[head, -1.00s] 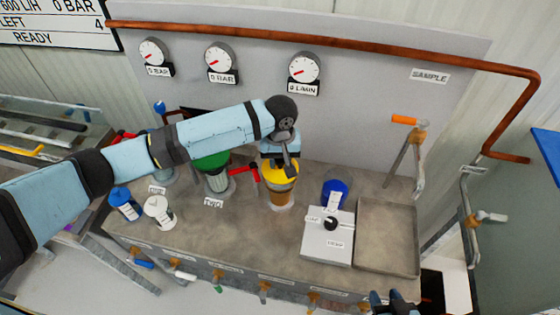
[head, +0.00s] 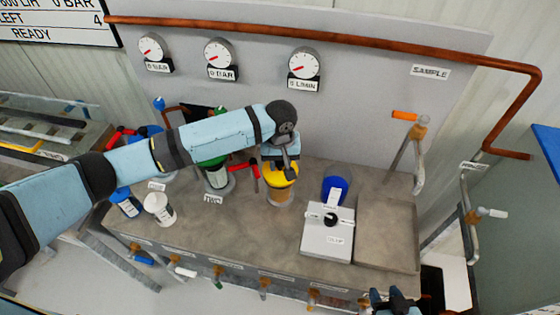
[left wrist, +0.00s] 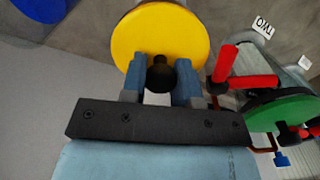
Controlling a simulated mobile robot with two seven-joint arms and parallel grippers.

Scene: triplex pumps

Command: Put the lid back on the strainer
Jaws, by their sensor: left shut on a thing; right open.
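The yellow lid (head: 284,171) with a black knob is at the top of the strainer (head: 279,193), a cylindrical body on the grey bench. My left gripper (head: 283,158) is above it, shut on the lid's knob. The left wrist view shows the yellow disc (left wrist: 160,35) and the black knob (left wrist: 160,74) between the fingers (left wrist: 160,88). I cannot tell whether the lid touches the rim all round or hovers slightly. My right gripper (head: 395,300) is open and empty at the bottom edge of the head view, in front of the bench.
A green-topped strainer (head: 215,172) with a red handle stands just left. A white box with a black knob (head: 328,232), a blue cup (head: 335,188) and a shallow tray (head: 388,262) are to the right. White (head: 158,208) and blue (head: 125,203) bottles stand left.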

